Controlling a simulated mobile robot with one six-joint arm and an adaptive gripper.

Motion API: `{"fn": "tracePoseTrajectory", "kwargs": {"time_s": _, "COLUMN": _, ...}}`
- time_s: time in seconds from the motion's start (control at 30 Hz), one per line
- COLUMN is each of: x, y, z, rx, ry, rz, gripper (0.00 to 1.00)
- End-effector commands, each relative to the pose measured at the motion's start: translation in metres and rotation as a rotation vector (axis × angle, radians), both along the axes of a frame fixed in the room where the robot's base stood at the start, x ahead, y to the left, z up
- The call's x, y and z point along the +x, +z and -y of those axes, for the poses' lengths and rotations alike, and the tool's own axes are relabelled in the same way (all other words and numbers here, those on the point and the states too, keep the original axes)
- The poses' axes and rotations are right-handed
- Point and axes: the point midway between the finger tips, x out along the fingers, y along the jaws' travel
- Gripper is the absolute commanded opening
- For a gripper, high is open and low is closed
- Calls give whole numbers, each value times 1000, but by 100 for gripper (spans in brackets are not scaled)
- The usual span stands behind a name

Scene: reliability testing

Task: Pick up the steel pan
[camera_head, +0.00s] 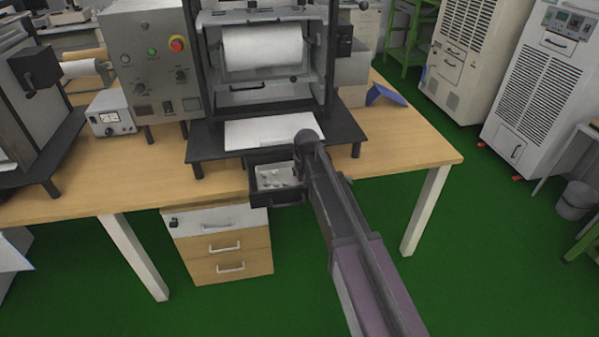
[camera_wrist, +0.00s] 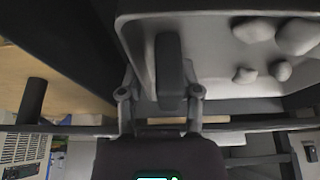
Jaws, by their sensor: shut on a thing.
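The steel pan (camera_wrist: 212,72) is a light grey, shallow pan with several pale grey lumps in it, in the upper right of the wrist view. In the head view the pan (camera_head: 268,179) is partly visible in a dark tray-like frame at the table's front edge, below the machine. My gripper (camera_wrist: 160,85) is at the pan's near edge and shut on it, with a dark finger against the inside of its wall. The other finger's contact is hidden. In the head view my arm covers the pan's right side and the fingers cannot be made out.
The machine's dark base (camera_head: 340,134) and white plate (camera_head: 270,131) stand just behind the pan. A control box (camera_head: 155,62) is to the left. A drawer cabinet (camera_head: 218,245) stands under the wooden table (camera_head: 415,145). Green floor in front is clear.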

Motion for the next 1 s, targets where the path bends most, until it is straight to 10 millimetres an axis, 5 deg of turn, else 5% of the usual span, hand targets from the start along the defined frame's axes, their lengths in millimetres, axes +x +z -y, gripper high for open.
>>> {"fn": "tracePoseTrajectory", "kwargs": {"time_s": 1.0, "x": 0, "y": 90, "z": 1, "rx": 0, "ry": -1, "rz": 0, "gripper": 0}}
